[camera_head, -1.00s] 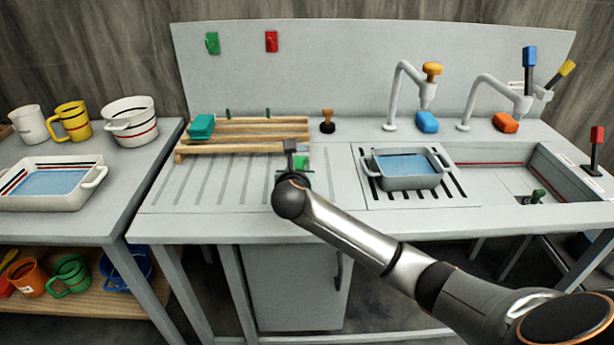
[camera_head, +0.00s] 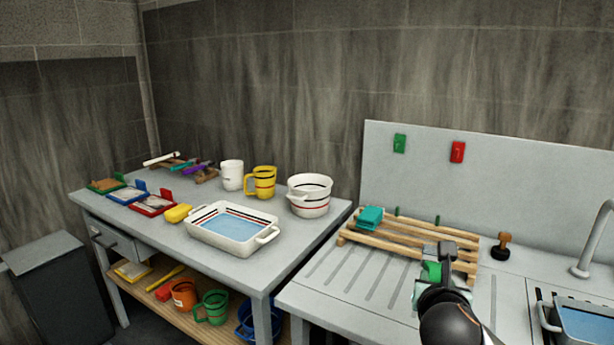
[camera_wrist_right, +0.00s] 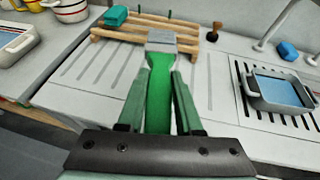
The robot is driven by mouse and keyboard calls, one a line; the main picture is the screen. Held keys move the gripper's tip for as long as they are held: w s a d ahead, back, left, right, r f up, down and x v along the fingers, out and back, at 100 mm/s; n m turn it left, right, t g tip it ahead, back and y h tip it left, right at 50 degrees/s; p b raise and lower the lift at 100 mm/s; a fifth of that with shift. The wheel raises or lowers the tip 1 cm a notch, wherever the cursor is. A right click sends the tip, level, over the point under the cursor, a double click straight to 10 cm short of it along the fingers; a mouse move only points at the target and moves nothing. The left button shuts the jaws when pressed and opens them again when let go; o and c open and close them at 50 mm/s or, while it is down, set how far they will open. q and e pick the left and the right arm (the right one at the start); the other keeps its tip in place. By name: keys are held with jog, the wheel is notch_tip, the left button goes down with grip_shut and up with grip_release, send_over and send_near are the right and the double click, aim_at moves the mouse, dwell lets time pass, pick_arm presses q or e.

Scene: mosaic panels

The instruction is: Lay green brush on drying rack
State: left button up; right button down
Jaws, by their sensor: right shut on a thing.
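The wooden slatted drying rack (camera_head: 385,243) stands on the ribbed drainboard against the back panel; it also shows at the top of the right wrist view (camera_wrist_right: 120,33). My right gripper (camera_head: 440,268) is by the rack's front right corner. In the right wrist view, my right gripper (camera_wrist_right: 160,78) is shut on the green brush (camera_wrist_right: 158,100). The brush's green handle lies between the fingers and its grey head points away toward the rack. In the head view the arm hides much of the brush (camera_head: 431,270). My left gripper is not in view.
A teal block (camera_head: 370,217) lies on the rack's left end; the slats right of it look bare. A dark stamp-like thing with a brown handle (camera_head: 501,246) stands right of the rack. A blue-filled basin (camera_head: 585,325) is further right. A side table holds a white dish (camera_head: 232,227) and mugs.

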jog(key=s+a+r+n+y, duration=0.4)
jog(key=s+r+y, duration=0.1)
jog(key=s, duration=0.3)
jog(key=shift+a+t, duration=0.25)
jog(key=shift+t, duration=0.15)
jog(key=shift+w, duration=0.1)
